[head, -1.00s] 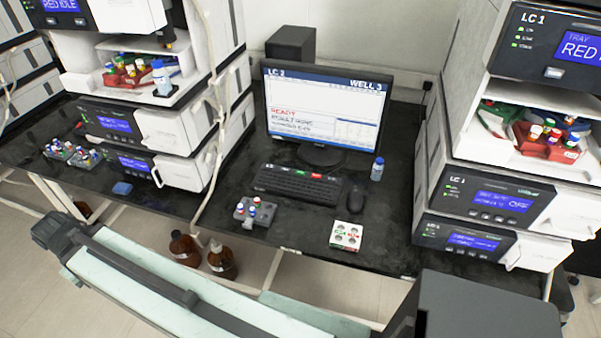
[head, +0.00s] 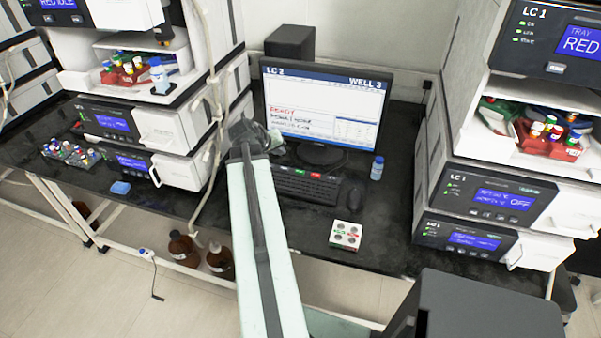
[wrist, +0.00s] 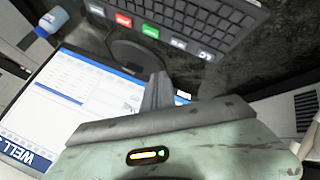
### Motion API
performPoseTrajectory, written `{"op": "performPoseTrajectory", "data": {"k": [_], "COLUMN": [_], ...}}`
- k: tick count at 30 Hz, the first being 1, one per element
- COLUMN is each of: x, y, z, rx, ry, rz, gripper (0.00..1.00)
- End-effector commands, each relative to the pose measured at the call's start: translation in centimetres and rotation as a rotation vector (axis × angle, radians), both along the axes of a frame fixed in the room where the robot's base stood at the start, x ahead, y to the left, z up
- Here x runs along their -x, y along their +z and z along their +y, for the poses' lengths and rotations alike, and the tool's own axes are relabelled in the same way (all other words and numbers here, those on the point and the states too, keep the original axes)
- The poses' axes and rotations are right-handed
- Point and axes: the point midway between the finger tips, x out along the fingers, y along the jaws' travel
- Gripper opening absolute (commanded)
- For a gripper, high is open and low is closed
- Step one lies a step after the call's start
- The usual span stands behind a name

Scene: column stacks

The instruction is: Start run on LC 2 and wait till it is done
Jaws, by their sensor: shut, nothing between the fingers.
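The monitor (head: 325,105) is headed LC 2 and WELL 3, with red text that seems to say READY. It also shows upside down in the wrist view (wrist: 60,105). The keyboard (head: 310,185) lies before it; the wrist view shows its row of coloured keys, with a red key (wrist: 124,20) and a green key (wrist: 149,30). My gripper (head: 278,143) is in front of the monitor's lower left, behind the keyboard in the picture. In the wrist view its fingers (wrist: 159,80) are shut and empty, apart from the keys.
Instrument stacks stand left (head: 140,125) and right, the right one marked LC 1 (head: 490,200). A blue-capped bottle (head: 377,169), a mouse (head: 352,195) and a small white block with round wells (head: 345,235) are on the black bench. Brown bottles (head: 184,250) stand below.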

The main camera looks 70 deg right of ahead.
Motion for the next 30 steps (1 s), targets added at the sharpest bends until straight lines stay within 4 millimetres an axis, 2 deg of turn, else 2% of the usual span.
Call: {"op": "performPoseTrajectory", "data": {"k": [1,3,7,20,26,30], "x": [2.0,3.8,5.6,5.7,5.8,5.8], "y": [0.2,0.6,0.9,0.6,-1.3,-3.3], "z": [-1.3,-2.5,-3.5,-3.6,-3.6,-3.6], "rx": [0.019,0.04,0.059,0.061,0.06,0.06], "ry": [-0.027,-0.051,-0.072,-0.074,-0.074,-0.074], "rz": [0.004,0.01,0.016,0.017,0.017,0.017], "gripper": [0.0,0.0,0.0,0.0,0.0,0.0]}}
